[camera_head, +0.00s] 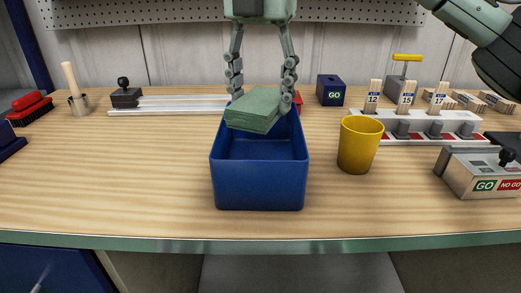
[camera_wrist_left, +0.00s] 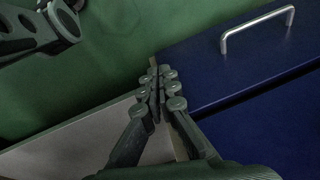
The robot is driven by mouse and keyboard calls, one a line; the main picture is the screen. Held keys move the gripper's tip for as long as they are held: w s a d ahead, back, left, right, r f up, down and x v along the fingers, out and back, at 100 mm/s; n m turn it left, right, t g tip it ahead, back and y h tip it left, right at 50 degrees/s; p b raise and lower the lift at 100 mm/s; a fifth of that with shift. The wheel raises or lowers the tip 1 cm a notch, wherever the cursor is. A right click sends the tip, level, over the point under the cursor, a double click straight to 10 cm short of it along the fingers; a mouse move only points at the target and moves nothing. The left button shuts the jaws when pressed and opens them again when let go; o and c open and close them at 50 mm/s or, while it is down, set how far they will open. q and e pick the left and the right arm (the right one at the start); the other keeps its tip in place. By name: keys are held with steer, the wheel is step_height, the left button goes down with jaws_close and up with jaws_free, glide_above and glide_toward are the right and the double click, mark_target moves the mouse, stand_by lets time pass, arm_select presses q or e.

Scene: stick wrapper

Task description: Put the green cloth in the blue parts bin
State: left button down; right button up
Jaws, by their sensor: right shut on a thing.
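The green cloth (camera_head: 252,112) is a folded, layered pad, slightly tilted, in the head view. My right gripper (camera_head: 262,98) comes down from the top of the picture and is shut on the cloth, one finger at each side. The cloth is over the rear part of the open blue parts bin (camera_head: 259,185), at about rim height; I cannot tell whether it touches the rim. The bin's visible inside is empty. My left gripper (camera_wrist_left: 160,88) shows only in the left wrist view, its fingers together with nothing seen between them, near a blue drawer front (camera_wrist_left: 240,60).
A yellow cup (camera_head: 359,146) stands close right of the bin. A rack with numbered tags (camera_head: 415,125) and a GO/NO GO box (camera_head: 480,173) are farther right. A rail fixture (camera_head: 170,104) lies behind left. The wooden bench (camera_head: 110,170) is clear left of the bin.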

step_height(320, 180, down, 10)
steer(key=shift+r, duration=0.1)
stand_by(0.4)
steer(key=o, duration=1.1)
step_height(320, 180, up, 12)
